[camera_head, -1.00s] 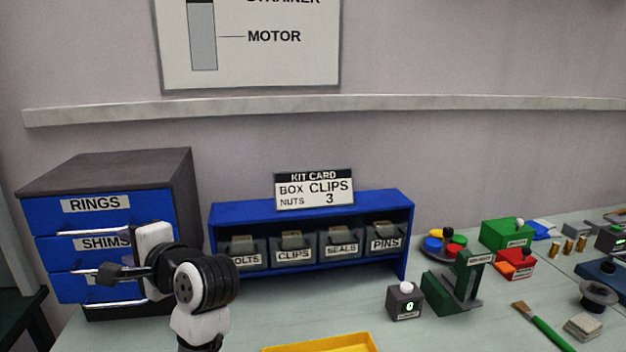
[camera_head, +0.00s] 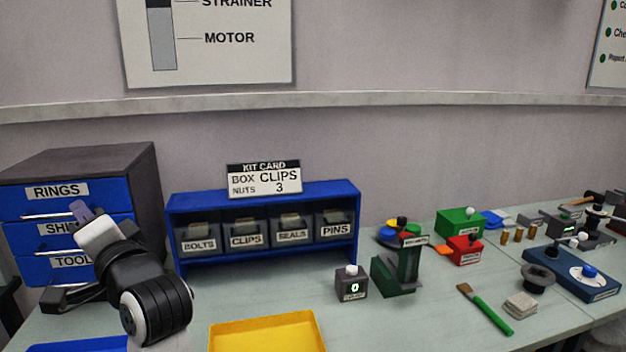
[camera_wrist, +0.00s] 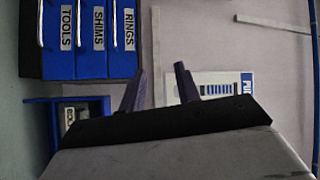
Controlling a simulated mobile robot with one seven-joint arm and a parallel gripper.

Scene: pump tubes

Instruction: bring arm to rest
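My arm is folded at the lower left of the head view, in front of the drawer cabinet (camera_head: 135,175). My gripper (camera_head: 79,209) is partly hidden there behind my own wrist. In the wrist view my gripper (camera_wrist: 157,80) shows two dark fingers standing apart with nothing between them. Beyond them are the wall and the poster (camera_wrist: 228,86). The cabinet also shows in the wrist view (camera_wrist: 89,72), with its drawers marked tools, shims and rings.
A blue rack (camera_head: 266,190) with labelled bins stands behind a yellow tray (camera_head: 265,333). To the right are a small counter box (camera_head: 351,284), a green stand (camera_head: 398,272), a brush (camera_head: 488,311) and a blue base plate (camera_head: 570,275).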

